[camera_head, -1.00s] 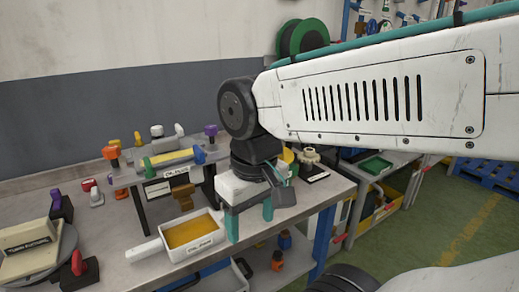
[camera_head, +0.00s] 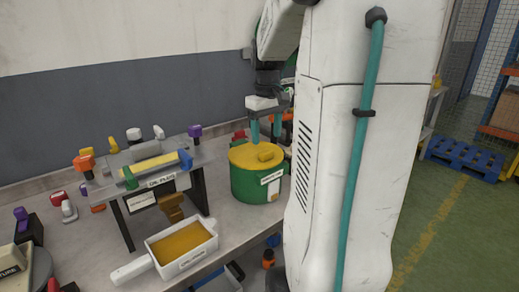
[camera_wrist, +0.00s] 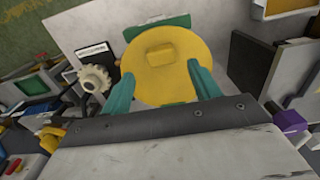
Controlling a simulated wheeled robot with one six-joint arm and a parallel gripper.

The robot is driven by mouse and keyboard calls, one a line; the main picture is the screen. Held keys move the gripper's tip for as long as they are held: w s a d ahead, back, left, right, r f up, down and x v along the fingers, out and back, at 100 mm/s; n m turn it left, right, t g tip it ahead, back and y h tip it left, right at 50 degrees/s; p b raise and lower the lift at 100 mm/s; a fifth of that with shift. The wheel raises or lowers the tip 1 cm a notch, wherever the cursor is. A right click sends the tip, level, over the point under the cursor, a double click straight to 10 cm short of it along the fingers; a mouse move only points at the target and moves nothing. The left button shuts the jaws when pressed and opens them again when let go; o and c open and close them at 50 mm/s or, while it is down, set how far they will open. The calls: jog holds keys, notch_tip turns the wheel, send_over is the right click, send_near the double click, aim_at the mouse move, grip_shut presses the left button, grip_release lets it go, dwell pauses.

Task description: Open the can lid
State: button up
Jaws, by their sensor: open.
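The can is a green cylinder (camera_head: 247,187) with a pale label, standing upright on the workbench. Its yellow lid (camera_head: 243,157) lies flat on top and carries a raised yellow block handle (camera_head: 266,153). In the wrist view the round lid (camera_wrist: 190,85) and its handle (camera_wrist: 161,58) show between and beyond my fingers. My gripper (camera_head: 265,130) has teal fingers and hangs over the rear right of the lid. It is open and empty, and its fingers (camera_wrist: 160,85) stand apart in the wrist view. Whether the fingertips touch the lid cannot be told.
A white pan of yellow material (camera_head: 182,246) sits left of the can. A raised rack with coloured knobs (camera_head: 150,172) stands behind it. A cream gear-shaped knob (camera_wrist: 95,78) lies beside the can in the wrist view. My arm hides the bench's right part.

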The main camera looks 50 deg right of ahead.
aim_at(266, 150)
notch_tip(266, 150, down, 6)
jog(key=shift+r, duration=0.1)
